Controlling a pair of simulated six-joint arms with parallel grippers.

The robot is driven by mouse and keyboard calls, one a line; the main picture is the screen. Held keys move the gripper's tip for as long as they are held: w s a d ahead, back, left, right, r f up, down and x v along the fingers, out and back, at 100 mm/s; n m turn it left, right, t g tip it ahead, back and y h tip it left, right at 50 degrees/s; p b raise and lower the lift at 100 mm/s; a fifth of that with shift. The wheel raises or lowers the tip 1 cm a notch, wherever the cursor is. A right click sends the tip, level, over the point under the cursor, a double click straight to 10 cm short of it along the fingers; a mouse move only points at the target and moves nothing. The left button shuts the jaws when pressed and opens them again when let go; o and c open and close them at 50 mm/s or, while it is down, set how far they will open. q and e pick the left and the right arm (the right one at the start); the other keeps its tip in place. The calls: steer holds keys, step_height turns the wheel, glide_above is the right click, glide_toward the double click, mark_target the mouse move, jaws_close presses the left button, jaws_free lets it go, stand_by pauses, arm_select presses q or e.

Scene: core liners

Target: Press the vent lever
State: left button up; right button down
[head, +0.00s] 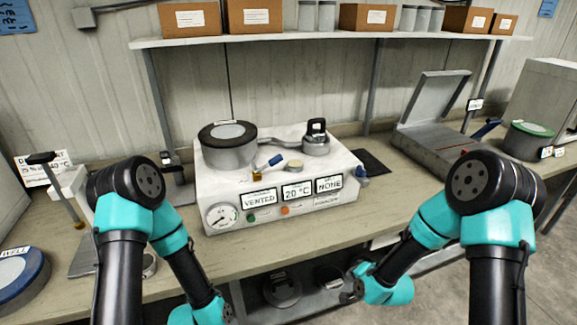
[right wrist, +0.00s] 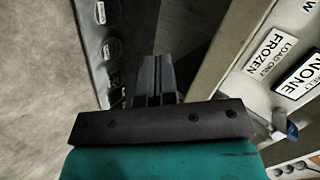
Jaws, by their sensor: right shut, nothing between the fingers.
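The white machine (head: 225,188) stands on the bench in the middle of the head view. A lever with a blue grip (head: 268,162) lies on its top, above the label reading VENTED (head: 260,198). A second blue handle (head: 362,181) sticks out at the machine's right side; a blue part (right wrist: 292,130) shows beside the labels in the right wrist view. I cannot tell which one is the vent lever. My right gripper (head: 350,292) is shut and empty, low in front of the bench edge; its fingers show in the right wrist view (right wrist: 154,80). My left gripper (head: 229,313) is barely visible at the bottom edge.
A dark-lidded pot (head: 228,148) and a smaller fitting (head: 317,145) stand on the machine. A grey open-lidded device (head: 440,150) is at right. A shelf (head: 330,40) with boxes and tins hangs behind. Round items (head: 283,289) lie under the bench. The bench front (head: 300,245) is clear.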

mark_target(270, 163)
steer(key=w+a+r+m+t+y, duration=0.2)
steer(key=w+a+r, duration=0.2)
steer(key=r, duration=0.4)
steer(key=w+a+r+m+t+y, duration=0.2)
steer(key=w+a+r, duration=0.2)
steer(key=r, duration=0.4)
steer(key=w+a+r+m+t+y, duration=0.2)
steer(key=w+a+r+y, duration=0.1)
steer(key=r, duration=0.6)
steer(key=shift+w+a+m+t, duration=0.3)
steer(key=shift+w+a+t, duration=0.1)
steer(key=shift+a, duration=0.45)
steer(key=shift+a, duration=0.1)
steer(key=x, duration=0.4)
steer(key=s+a+x, duration=0.1)
steer(key=x, duration=0.3)
steer(key=r+x, duration=0.1)
steer(key=x, duration=0.3)
steer(key=shift+s+a, duration=0.2)
steer(key=shift+a, duration=0.1)
steer(key=shift+a+r, duration=0.1)
steer(key=shift+a, duration=0.3)
steer(key=shift+a+r, duration=0.1)
